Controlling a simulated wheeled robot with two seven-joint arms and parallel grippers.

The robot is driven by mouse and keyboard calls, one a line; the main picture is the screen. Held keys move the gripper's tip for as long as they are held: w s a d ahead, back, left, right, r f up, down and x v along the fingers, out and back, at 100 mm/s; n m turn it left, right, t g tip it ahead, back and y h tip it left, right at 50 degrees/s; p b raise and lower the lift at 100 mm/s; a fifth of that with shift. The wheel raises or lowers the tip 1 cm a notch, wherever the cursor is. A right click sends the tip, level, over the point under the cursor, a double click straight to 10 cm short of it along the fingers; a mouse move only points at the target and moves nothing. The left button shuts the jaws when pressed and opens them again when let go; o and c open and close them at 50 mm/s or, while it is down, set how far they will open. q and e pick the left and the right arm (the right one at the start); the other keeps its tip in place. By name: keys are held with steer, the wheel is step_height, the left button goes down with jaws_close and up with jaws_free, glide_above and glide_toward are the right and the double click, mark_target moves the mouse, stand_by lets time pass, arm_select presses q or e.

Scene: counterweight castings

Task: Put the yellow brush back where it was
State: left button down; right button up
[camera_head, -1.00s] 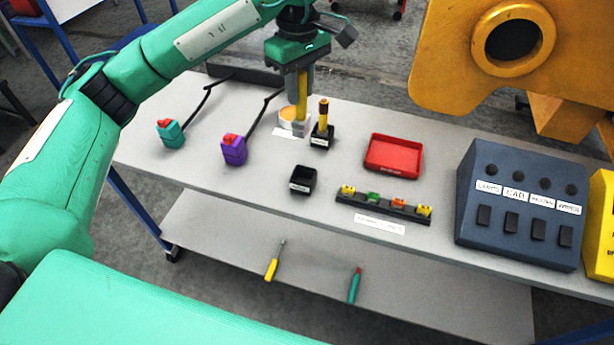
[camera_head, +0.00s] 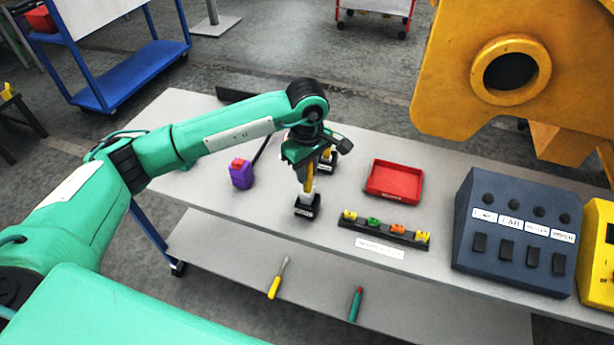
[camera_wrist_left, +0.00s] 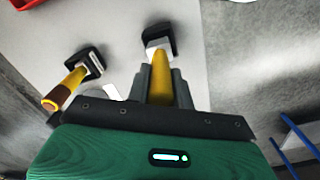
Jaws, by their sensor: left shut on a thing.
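The yellow brush (camera_head: 309,186) hangs upright, handle up, in my left gripper (camera_head: 304,168). The gripper is shut on its handle, which also shows between the fingers in the left wrist view (camera_wrist_left: 160,88). The brush's pale lower end is at the mouth of the front black holder (camera_head: 307,208), also seen in the wrist view (camera_wrist_left: 160,35). I cannot tell how deep it sits. A second brush with a yellow, brown-tipped handle (camera_wrist_left: 66,90) stands in another black holder (camera_wrist_left: 89,62). My right gripper is not in view.
A red tray (camera_head: 394,181), a black rack of small coloured pieces (camera_head: 385,231) and a dark blue switch box (camera_head: 516,237) stand to the right. Two tools lie on the lower shelf (camera_head: 320,282).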

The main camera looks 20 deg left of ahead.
arm_select(q)
step_height(320, 180, down, 4)
steer(key=shift+r+p, duration=0.1)
steer(key=shift+p, duration=0.55)
steer(key=shift+f+b, duration=0.3)
steer(key=c, duration=1.2)
jaws_free()
steer(key=shift+r, duration=0.1)
steer(key=shift+r+p, duration=0.15)
steer(key=shift+p, duration=0.15)
steer(key=shift+r+b, duration=0.25)
steer(key=shift+b, duration=0.1)
step_height(320, 180, up, 10)
steer(key=b, duration=0.4)
steer(key=shift+r, duration=0.75)
